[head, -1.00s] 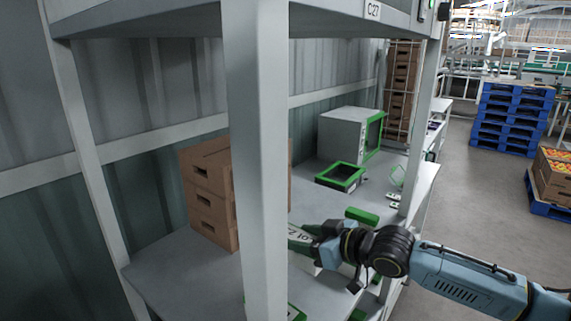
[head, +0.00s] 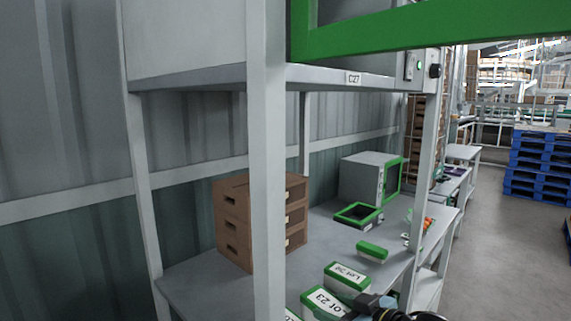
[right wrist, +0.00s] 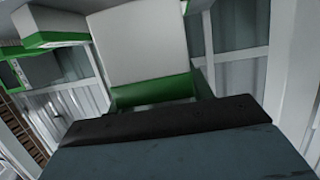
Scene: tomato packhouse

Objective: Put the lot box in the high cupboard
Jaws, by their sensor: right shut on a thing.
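My right gripper (head: 362,306) is at the bottom of the head view, mostly cut off by the frame edge. It is shut on a white and green lot box (head: 322,303), whose label seems to read "Lot 23". In the right wrist view the held box (right wrist: 140,45) shows its pale face and green part just beyond the dark finger. The high cupboard (head: 230,78) is at the top, labelled C27, with a large green frame (head: 430,36) at its front. My left gripper is not in view.
Another lot box (head: 347,276) and a green-topped box (head: 372,251) stand on the grey worktop (head: 190,284). A green-framed tray (head: 358,215) and a grey appliance (head: 361,178) stand farther back.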

